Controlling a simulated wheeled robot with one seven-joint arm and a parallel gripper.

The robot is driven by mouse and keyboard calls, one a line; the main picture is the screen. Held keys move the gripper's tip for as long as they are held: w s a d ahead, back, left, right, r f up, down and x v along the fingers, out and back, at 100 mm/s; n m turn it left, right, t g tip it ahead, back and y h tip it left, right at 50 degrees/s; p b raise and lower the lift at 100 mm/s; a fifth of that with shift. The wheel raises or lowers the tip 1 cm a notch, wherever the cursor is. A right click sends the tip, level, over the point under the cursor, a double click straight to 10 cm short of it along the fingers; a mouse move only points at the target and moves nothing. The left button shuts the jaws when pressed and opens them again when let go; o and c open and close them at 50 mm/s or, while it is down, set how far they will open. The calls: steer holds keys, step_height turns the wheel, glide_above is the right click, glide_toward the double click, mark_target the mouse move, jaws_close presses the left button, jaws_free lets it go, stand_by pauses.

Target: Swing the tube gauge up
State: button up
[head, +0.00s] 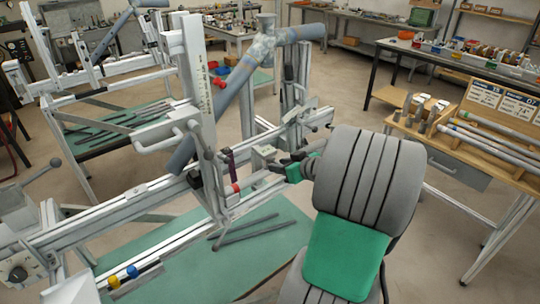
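The frame jig (120,218) is a pale metal rail structure, left of my arm. It carries a grey bicycle-like tube (238,83) that slants up to a joint at the top. An upright pale bar with printed markings (205,85) stands in front of this tube. I cannot tell for sure which part is the tube gauge. My gripper (281,167) is by the rail, right of that rod. Its dark fingers are small and partly hidden, so their opening is unclear.
A green mat (270,235) with dark rods lies below the jig. A wooden bench (455,160) with tubes and blocks stands at right. A second jig (95,75) and more benches are behind. Open floor (350,90) lies between.

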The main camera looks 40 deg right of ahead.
mark_target(268, 151)
steer(key=c, duration=0.6)
steer(key=shift+w+r+p, duration=0.2)
steer(key=shift+r+p, duration=0.3)
steer(key=shift+r, duration=0.8)
steer(key=shift+w+r+p, duration=0.2)
steer(key=shift+r+p, duration=0.1)
steer(key=shift+r, duration=0.25)
steer(key=shift+w+r+p, duration=0.15)
steer(key=shift+r+p, duration=0.1)
steer(key=shift+r, duration=0.25)
jaws_close()
steer(key=shift+w+r+p, duration=0.2)
steer(key=shift+w+r, duration=0.1)
steer(key=shift+r, duration=0.2)
steer(key=shift+w+r+p, duration=0.2)
steer(key=shift+w+r, duration=0.1)
steer(key=shift+r, duration=0.2)
steer(key=shift+w, duration=0.1)
